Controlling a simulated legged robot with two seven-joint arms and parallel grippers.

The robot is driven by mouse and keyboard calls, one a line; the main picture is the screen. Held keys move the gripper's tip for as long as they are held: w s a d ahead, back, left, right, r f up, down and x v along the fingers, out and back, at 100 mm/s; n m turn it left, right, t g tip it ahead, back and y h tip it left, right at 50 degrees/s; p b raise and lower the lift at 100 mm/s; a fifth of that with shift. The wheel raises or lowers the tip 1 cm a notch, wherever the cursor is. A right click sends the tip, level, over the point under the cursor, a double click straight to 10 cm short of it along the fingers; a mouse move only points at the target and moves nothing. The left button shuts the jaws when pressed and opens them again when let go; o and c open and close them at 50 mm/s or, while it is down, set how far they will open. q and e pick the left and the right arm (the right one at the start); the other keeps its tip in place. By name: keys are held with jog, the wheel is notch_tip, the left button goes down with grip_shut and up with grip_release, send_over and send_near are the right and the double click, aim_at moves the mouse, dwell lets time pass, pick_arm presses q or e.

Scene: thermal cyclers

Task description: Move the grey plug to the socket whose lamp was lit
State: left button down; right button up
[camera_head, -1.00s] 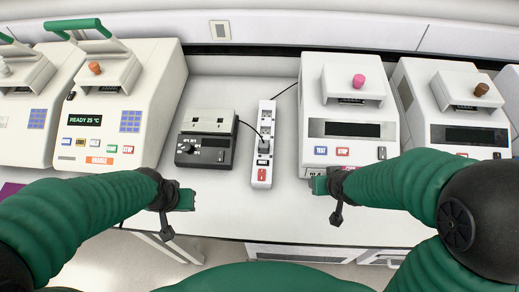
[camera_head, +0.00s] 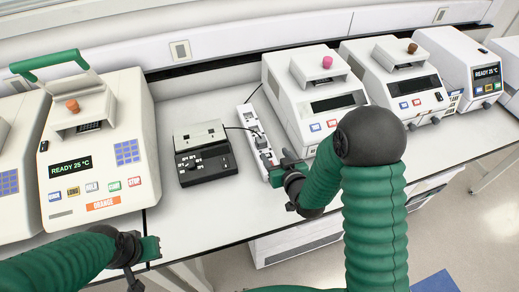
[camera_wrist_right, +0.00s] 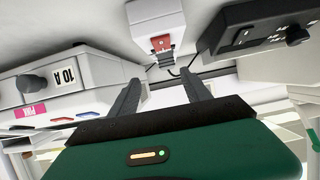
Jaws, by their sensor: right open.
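The white power strip (camera_head: 247,118) lies on the bench between a small black-and-grey box and the white pink-knob cycler. A grey plug (camera_head: 262,143) appears to sit in one of its sockets, with a dark cord running to the box. No lit socket lamp can be made out. My right gripper (camera_head: 288,160) is beside the near end of the strip and partly hides it. In the right wrist view its two dark fingers (camera_wrist_right: 160,92) are apart and empty, with the strip's red switch (camera_wrist_right: 161,43) beyond them. My left gripper (camera_head: 150,248) is at the bench's front edge, its jaws unclear.
The black-and-grey box (camera_head: 203,160) stands left of the strip. The pink-knob cycler (camera_head: 295,95) stands close on its right. A cycler labelled ORANGE (camera_head: 95,160) reads READY 25 °C. More cyclers stand farther right. Bare bench (camera_head: 195,215) lies in front of the box.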

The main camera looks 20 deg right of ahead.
aim_at(262, 142)
jog(key=x, duration=0.4)
jog(key=shift+w+d+r+p, duration=0.15)
jog(key=shift+w+p, duration=0.15)
jog(key=shift+w, duration=0.05)
jog(key=w+a, duration=0.1)
jog(key=w+a+p, duration=0.1)
jog(key=w, duration=0.2)
jog(key=shift+w+a+f+p, duration=0.1)
jog(key=shift+a+f+p, duration=0.2)
jog(key=shift+a+p, duration=0.1)
jog(key=x, duration=0.2)
jog(key=shift+w+d+f, duration=0.15)
jog(key=shift+w+f, duration=0.05)
jog(key=shift+f, duration=0.05)
jog(key=shift+w+d+f, duration=0.2)
jog(key=shift+d, duration=0.45)
jog(key=shift+c, duration=0.5)
jog(key=shift+s, duration=0.1)
jog(key=shift+c, duration=2.4)
jog(key=shift+a+r, duration=0.1)
jog(key=shift+a, duration=0.45)
grip_shut()
pick_arm(q)
notch_tip(262, 142, up, 3)
jog(key=shift+w+a+r, duration=0.1)
jog(key=shift+a, duration=0.05)
pick_arm(e)
jog(key=shift+d, duration=0.1)
